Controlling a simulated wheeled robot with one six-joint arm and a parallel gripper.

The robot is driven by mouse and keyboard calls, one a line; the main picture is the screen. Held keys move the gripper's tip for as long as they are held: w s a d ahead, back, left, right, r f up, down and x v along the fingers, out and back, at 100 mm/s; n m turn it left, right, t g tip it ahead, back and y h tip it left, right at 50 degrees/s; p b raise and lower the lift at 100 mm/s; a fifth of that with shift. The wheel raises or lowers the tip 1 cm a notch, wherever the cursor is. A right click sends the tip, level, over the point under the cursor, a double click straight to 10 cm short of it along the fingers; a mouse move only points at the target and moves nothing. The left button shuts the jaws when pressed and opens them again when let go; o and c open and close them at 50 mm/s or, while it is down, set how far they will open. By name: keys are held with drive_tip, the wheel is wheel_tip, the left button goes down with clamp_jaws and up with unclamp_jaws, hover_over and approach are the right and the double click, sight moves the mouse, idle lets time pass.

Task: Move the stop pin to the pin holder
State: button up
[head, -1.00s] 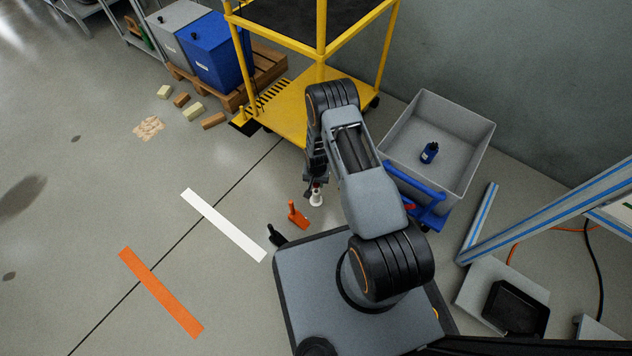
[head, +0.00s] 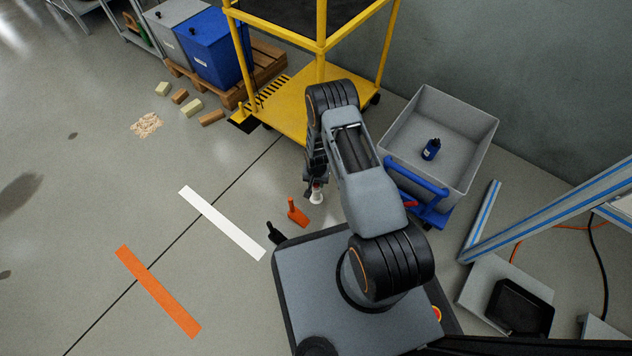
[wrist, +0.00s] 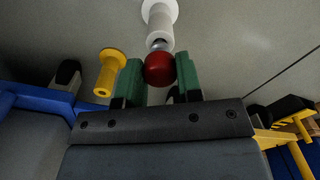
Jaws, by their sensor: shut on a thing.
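My gripper (wrist: 159,78), with two green fingers in the wrist view, is shut on the red ball knob of the stop pin (wrist: 159,69). A short bit of bright metal shows just past the knob, in line with a white flanged post (wrist: 160,22). I cannot tell whether the pin sits in that post or is clear of it. In the head view my gripper (head: 314,184) is low beside my base, with the white post (head: 316,197) just below it. A yellow flanged piece (wrist: 107,72) is left of the fingers in the wrist view. I cannot tell which piece is the pin holder.
An orange dustpan-like tool (head: 297,213) lies near my base. A blue-handled cart with a grey bin (head: 440,165) holding a blue bottle (head: 431,149) stands right. A yellow trolley (head: 286,105) stands behind my arm. The floor at left is open, with white (head: 222,223) and orange strips.

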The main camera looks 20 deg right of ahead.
drive_tip(key=shift+f+b, duration=0.35)
drive_tip(key=shift+f, duration=0.15)
drive_tip(key=o, duration=1)
drive_tip(key=shift+c, duration=0.2)
drive_tip(key=shift+r, duration=0.1)
wheel_tip(320, 180, up, 14)
drive_tip(key=p, duration=0.6)
